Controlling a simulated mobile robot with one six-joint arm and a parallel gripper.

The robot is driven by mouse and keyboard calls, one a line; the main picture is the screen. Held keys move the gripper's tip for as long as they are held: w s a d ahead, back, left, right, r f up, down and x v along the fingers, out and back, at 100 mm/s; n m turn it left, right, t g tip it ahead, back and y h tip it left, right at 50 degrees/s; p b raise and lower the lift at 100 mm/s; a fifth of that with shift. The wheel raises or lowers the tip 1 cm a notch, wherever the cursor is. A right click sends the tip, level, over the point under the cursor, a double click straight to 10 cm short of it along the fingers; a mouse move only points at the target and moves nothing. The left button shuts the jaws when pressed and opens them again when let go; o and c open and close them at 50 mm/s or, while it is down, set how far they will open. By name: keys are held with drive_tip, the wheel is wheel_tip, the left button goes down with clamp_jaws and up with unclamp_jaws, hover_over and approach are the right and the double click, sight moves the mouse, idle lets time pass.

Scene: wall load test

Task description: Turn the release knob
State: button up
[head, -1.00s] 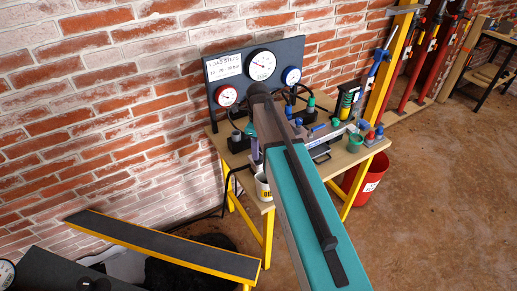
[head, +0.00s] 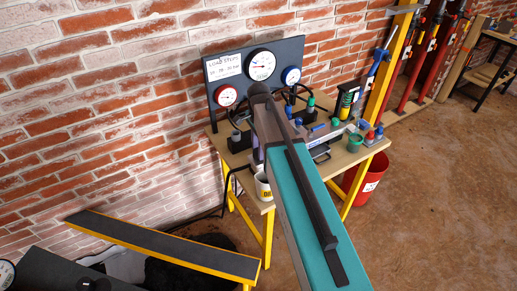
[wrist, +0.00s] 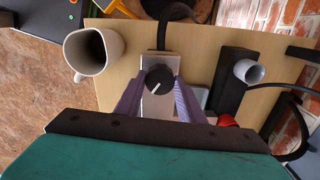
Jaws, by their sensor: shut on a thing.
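The release knob (wrist: 160,78) is round and black with a white pointer line, on a pale metal block (wrist: 160,112). It shows in the wrist view, its line slanting down to the left. My gripper (wrist: 158,80) has its two purple fingers at the left and right of the knob and is shut on it. In the head view my arm hides the knob, and only a bit of a purple finger (head: 257,157) shows beside the arm.
A white mug (wrist: 92,52) stands close left of the knob in the wrist view. A black block with a grey cup (wrist: 249,72) is to the right. A gauge panel (head: 239,67) stands behind the bench (head: 354,157). A red bucket (head: 365,180) is on the floor.

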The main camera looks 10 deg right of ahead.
drive_tip(key=n, duration=0.6)
drive_tip(key=shift+n, duration=0.3)
idle(0.4)
drive_tip(key=o, duration=1)
drive_tip(key=shift+o, duration=0.2)
drive_tip(key=shift+r, duration=0.2)
wheel_tip(320, 180, up, 13)
drive_tip(key=b, duration=0.2)
drive_tip(key=shift+r+b, duration=0.2)
drive_tip(key=shift+b, duration=0.2)
drive_tip(key=shift+s, duration=0.1)
